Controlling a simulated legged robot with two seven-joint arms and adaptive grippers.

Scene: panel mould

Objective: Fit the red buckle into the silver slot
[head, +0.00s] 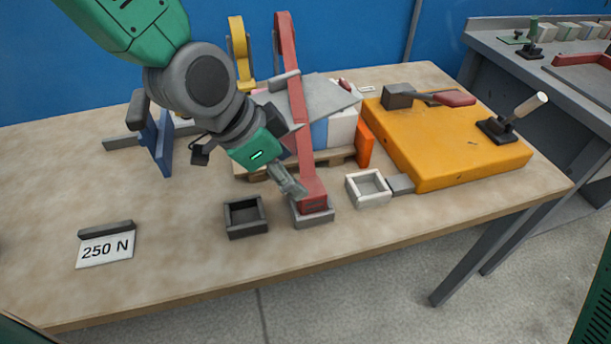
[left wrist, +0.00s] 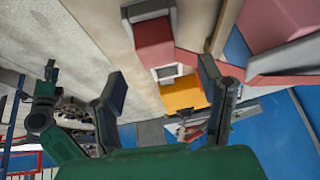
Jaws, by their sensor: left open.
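The red buckle (head: 313,199) is the block at the low end of a long red strap (head: 290,80). It stands at the grey-silver slot (head: 313,217), its lower end inside or on the frame; how deep it sits I cannot tell. My left gripper (head: 291,186) is open, just left of the buckle in the head view. In the left wrist view its two fingers stand wide apart (left wrist: 163,82), with the red buckle (left wrist: 153,42) beyond them and nothing held. My right gripper is not in view.
A dark slot (head: 245,217) stands left of the silver one and a white slot (head: 367,188) right of it. An orange-yellow block (head: 440,140) with lever handles fills the right side. A "250 N" sign (head: 106,247) stands front left, with bare table around it.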

